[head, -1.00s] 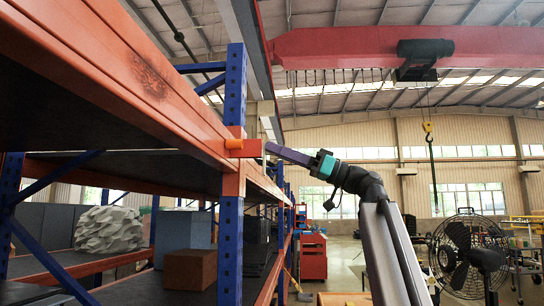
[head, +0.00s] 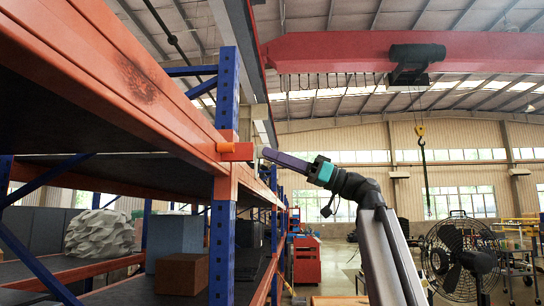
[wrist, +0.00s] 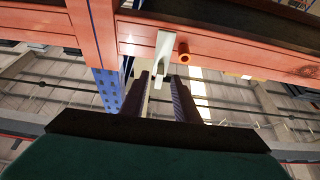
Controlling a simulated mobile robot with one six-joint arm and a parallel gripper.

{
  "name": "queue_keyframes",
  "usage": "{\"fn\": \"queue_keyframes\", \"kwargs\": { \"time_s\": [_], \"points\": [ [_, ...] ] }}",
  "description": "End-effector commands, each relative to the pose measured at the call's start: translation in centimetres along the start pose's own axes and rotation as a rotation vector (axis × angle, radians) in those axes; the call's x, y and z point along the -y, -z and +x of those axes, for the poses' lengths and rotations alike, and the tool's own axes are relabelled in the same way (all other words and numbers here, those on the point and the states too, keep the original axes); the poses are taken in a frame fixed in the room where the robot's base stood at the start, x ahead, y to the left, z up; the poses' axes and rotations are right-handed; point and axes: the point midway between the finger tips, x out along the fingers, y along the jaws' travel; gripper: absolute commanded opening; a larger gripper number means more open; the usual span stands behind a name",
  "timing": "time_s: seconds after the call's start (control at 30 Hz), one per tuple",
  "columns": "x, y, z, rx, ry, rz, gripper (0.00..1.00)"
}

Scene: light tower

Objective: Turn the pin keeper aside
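The pin keeper appears to be the pale, narrow plate with a forked lower end (wrist: 163,47) on the orange beam in the wrist view. It hangs roughly upright beside a round orange tube (wrist: 183,56), which I take to be the pin. In the head view an orange sleeve (head: 236,151) sticks out from the beam at the blue post; the pale plate is barely visible at its end. My gripper (head: 266,154) points at that end from the right, with a small apparent gap.
The orange rack beam (head: 120,90) and blue post (head: 225,100) stand close to my gripper on the left. Boxes (head: 180,273) and a pale lumpy object (head: 98,232) sit on the lower shelf. A fan (head: 460,255) stands at the right. Space right of the rack is open.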

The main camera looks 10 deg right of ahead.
Motion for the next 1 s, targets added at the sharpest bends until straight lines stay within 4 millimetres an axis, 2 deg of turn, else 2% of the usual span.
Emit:
{"fn": "queue_keyframes", "kwargs": {
  "time_s": [0.6, 0.8, 1.0],
  "points": [
    [0.2, 0.0, -9.6, 0.000, -0.003, -0.001, 0.28],
    [0.3, 0.0, -11.7, 0.001, -0.002, -0.001, 0.28],
    [0.3, 0.0, -12.3, 0.000, -0.002, -0.001, 0.28]
  ]
}}
